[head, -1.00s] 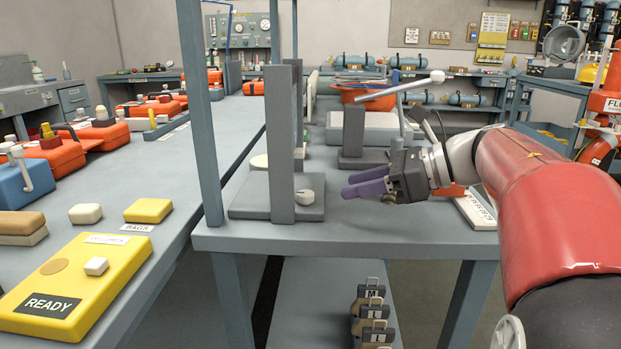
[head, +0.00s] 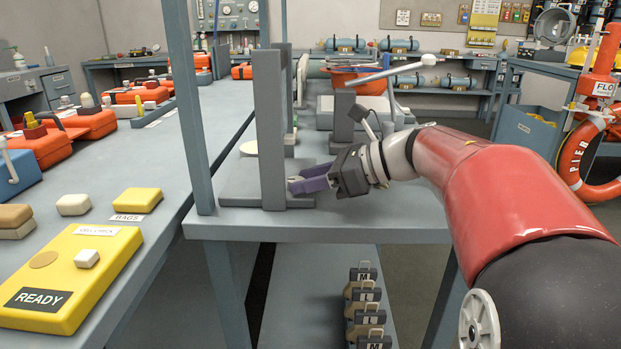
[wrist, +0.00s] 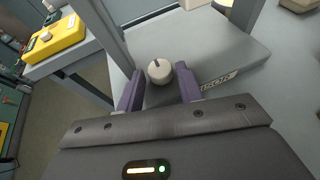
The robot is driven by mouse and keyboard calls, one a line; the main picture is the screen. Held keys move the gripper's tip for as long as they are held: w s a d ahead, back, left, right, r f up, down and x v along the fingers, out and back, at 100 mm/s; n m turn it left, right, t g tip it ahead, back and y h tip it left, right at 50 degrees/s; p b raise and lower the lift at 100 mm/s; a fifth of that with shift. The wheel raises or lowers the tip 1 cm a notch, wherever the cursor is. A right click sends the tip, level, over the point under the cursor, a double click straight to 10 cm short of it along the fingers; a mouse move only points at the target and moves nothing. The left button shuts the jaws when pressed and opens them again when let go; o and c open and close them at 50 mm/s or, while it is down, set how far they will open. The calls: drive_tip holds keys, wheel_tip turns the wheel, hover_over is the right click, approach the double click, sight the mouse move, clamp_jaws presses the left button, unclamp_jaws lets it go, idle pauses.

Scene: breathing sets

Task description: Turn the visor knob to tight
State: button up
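The visor knob (wrist: 159,71) is a round white knob with a dark mark on its top, on a grey base labelled "...ISOR" (wrist: 228,62). In the wrist view it sits between and just beyond the tips of my gripper's (wrist: 157,88) two purple fingers. The fingers are apart, and I cannot tell whether either touches the knob. In the head view my gripper (head: 291,186) reaches from the right to the grey base (head: 240,192) at the foot of an upright frame (head: 270,130). The knob is hidden there behind the fingers.
A blue-grey post (head: 183,100) stands left of the fixture. A yellow box marked READY (head: 100,265) lies on the left bench. Several tagged weights (head: 365,310) stand on the lower shelf. The tabletop right of the base (head: 370,222) is clear.

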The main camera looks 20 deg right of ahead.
drive_tip(key=c, duration=0.6)
drive_tip(key=shift+t+b, duration=0.3)
drive_tip(key=shift+b, duration=0.05)
drive_tip(key=shift+s+a+f+m+t+h+b, duration=0.1)
drive_tip(key=shift+s+m+t+h+b, duration=0.1)
drive_tip(key=shift+m+t+h+b, duration=0.4)
drive_tip(key=shift+s+a+m+t+h+b, duration=0.2)
drive_tip(key=shift+m+t+h+b, duration=0.25)
drive_tip(key=shift+m+t+h, duration=0.55)
drive_tip(key=shift+s+a+r+m+t+h+p, duration=0.1)
drive_tip(key=shift+r+m+t+h+p, duration=0.1)
drive_tip(key=shift+m+h, duration=0.3)
drive_tip(key=shift+a+r+m+t+h+p, duration=0.1)
drive_tip(key=shift+m+t+h+p, duration=0.1)
drive_tip(key=shift+m, duration=0.5)
drive_tip(key=shift+a+m+t+h+p, duration=0.15)
drive_tip(key=shift+m+t+h+p, duration=0.45)
drive_tip(key=shift+m+h, duration=0.45)
drive_tip(key=shift+f, duration=0.15)
